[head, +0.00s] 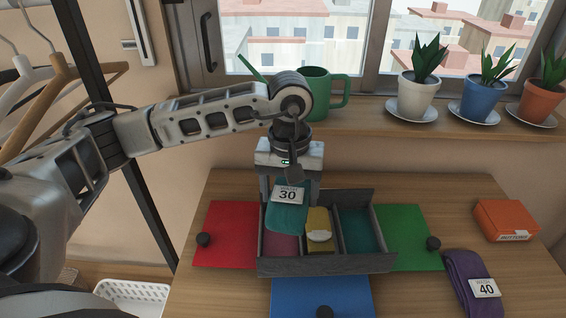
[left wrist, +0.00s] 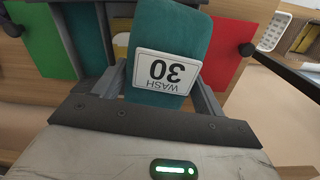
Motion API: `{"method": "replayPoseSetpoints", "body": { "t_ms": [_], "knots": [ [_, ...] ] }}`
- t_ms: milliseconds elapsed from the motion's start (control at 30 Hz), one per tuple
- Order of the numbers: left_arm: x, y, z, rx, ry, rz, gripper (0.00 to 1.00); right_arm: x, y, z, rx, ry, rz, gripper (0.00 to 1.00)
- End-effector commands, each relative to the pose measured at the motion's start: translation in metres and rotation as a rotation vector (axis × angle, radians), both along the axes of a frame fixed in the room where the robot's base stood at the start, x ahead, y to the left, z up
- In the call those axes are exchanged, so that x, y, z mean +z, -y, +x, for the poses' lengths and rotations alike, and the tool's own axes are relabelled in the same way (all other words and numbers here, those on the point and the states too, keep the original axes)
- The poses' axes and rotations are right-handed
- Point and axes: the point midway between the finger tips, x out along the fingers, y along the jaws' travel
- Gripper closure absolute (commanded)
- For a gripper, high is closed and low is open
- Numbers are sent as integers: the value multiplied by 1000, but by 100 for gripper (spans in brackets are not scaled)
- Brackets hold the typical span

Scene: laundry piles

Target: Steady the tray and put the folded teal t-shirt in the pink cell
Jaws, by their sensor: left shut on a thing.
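My left gripper (head: 290,190) is shut on the folded teal t-shirt (head: 287,217), which hangs below it with a white "WASH 30" tag. The shirt also fills the middle of the left wrist view (left wrist: 168,35), between the fingers. It is above the left part of the grey tray (head: 325,265) and covers much of the pink cell (head: 281,246). Whether it touches the cell floor is hard to tell. The tray's middle cell is yellow (head: 318,217) with a pale, rounded thing in it; the right cell is teal (head: 358,230). My right gripper is not in view.
Red (head: 226,235), green (head: 407,238) and blue (head: 320,296) panels with dark knobs lie around the tray. A purple folded garment (head: 463,272) tagged 40 and an orange box (head: 507,219) are at the right. A green mug (head: 316,92) and potted plants stand on the sill behind.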

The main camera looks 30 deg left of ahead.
Motion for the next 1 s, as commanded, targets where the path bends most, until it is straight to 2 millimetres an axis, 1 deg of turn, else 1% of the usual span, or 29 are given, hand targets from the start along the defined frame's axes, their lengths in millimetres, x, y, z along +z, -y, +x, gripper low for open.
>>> {"method": "replayPoseSetpoints", "body": {
  "t_ms": [33,100,200,333,600,900,933,967,1000],
  "knots": [
    [4,-8,-2,71,-6,8,56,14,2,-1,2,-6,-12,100],
    [-4,-15,-3,142,-3,15,56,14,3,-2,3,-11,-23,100],
    [-13,-20,-3,192,1,21,56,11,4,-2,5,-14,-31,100],
    [-22,-20,-3,199,3,22,56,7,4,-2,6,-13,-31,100],
    [-41,-20,-3,195,3,22,56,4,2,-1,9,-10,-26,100],
    [-43,-20,-3,194,3,21,56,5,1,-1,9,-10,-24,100],
    [-43,-20,-3,194,3,21,56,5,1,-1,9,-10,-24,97],
    [-43,-20,-3,194,3,21,56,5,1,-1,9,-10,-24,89],
    [-43,-20,-3,194,3,21,56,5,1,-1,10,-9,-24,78]
  ]
}}
